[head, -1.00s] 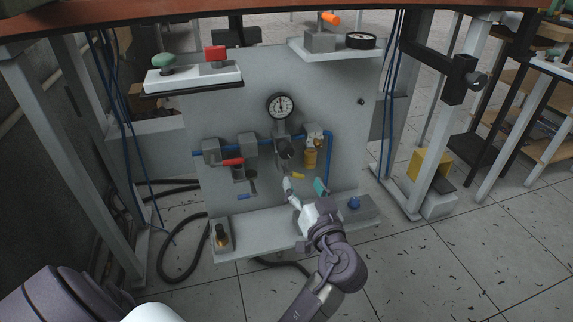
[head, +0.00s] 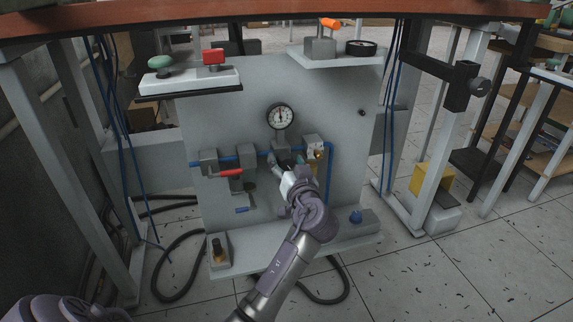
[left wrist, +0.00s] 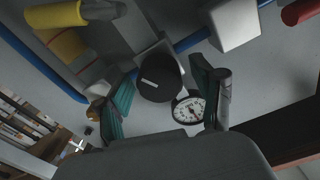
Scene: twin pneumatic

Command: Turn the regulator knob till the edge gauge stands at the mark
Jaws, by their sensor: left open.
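The round gauge (head: 281,116), white-faced with a black rim, is on the upright grey panel. In the left wrist view the gauge (left wrist: 189,110) shows beside the right finger; its mark is too small to make out. The dark round regulator knob (left wrist: 160,78), with a pale bar on its face, lies between my left gripper's two teal-padded fingers. My left gripper (head: 281,165) is open at the knob, just below the gauge, and mostly hides the knob in the head view. Whether the pads touch the knob I cannot tell. My right gripper is not in view.
A blue pipe (head: 330,165) and a red lever (head: 231,172) are near the knob. A shelf with a green button (head: 160,62) is upper left; another (head: 340,60) is upper right. A ledge (head: 290,250) runs below. Black hoses lie on the floor.

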